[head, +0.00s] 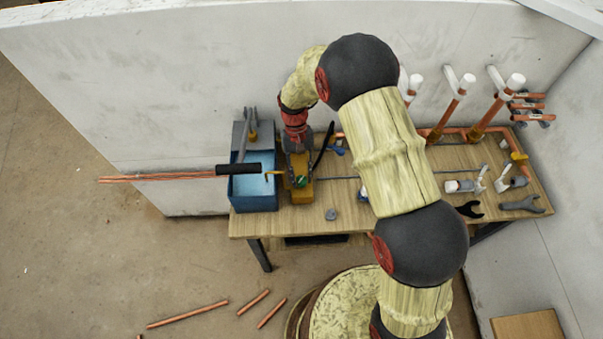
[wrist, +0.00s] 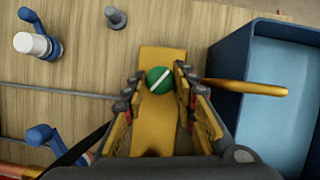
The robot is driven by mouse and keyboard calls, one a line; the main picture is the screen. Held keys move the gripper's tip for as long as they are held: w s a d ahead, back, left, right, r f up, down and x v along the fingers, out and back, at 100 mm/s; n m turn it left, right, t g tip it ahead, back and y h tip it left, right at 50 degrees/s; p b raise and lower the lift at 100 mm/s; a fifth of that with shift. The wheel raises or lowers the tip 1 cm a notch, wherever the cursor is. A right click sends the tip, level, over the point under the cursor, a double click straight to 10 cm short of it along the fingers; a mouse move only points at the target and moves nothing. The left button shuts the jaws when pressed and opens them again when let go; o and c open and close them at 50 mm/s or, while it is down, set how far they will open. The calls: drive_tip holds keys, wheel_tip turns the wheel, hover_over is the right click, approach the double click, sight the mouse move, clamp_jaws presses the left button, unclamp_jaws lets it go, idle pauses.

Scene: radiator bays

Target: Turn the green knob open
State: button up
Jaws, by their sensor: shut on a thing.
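The green knob (wrist: 160,80) is round with a white stripe running diagonally across its top. It sits on a yellow block (wrist: 160,60) and also shows small in the head view (head: 301,182). My gripper (wrist: 159,76) is shut on the knob, one fingertip on each side of it, seen from above in the wrist view. In the head view my gripper (head: 299,172) reaches down onto the yellow block at the left part of the bench. The fingers hide the lower sides of the knob and part of the block.
A blue open bin (wrist: 232,70) stands close right of the block in the wrist view, with a yellow rod (wrist: 250,87) reaching over its rim. Blue-handled valves (wrist: 40,42) and a grey peg (wrist: 115,17) are left. Copper pipes (head: 187,314) lie on the floor.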

drive_tip(key=n+h+p, duration=0.1)
drive_tip(key=n, duration=0.2)
drive_tip(key=shift+a+n+t, duration=0.15)
drive_tip(key=shift+n+t, duration=0.15)
drive_tip(key=shift+n+t+h+p, duration=0.4)
drive_tip(key=shift+n+h, duration=0.3)
drive_tip(key=shift+n, duration=1.1)
drive_tip(key=o, duration=1.2)
drive_tip(key=shift+c, duration=0.2)
drive_tip(key=shift+s, duration=0.1)
drive_tip(key=v, duration=1.2)
